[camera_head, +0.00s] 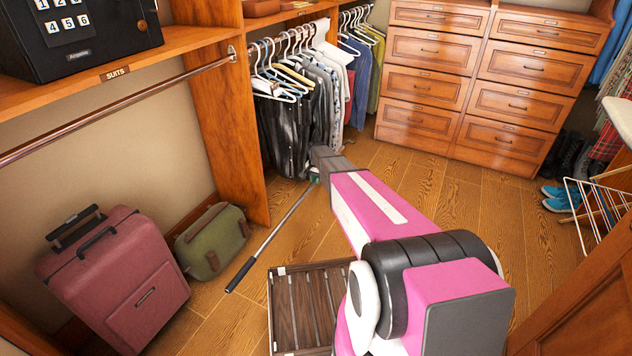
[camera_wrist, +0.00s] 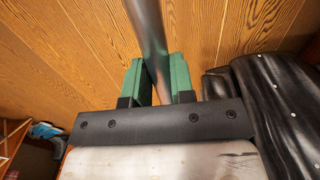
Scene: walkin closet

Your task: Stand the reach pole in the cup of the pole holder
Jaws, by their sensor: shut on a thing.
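The reach pole (camera_head: 272,238) is a thin grey rod with a black grip at its lower left end. It slants across the space in front of the green bag. My gripper (camera_head: 314,177) is at the pole's upper right end, near the hanging clothes, mostly hidden behind my arm. In the wrist view my gripper (camera_wrist: 156,72) has its green fingers shut on the pole (camera_wrist: 147,28), which runs up out of the picture. I cannot make out the pole holder or its cup in either view.
A slatted wooden rack (camera_head: 276,318) stands beside my arm. A pink suitcase (camera_head: 130,285) and a green bag (camera_head: 211,240) are at the left. Dark hanging garments (camera_wrist: 285,100) are close right of my gripper in the wrist view. The floor before the drawers (camera_head: 470,215) is clear.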

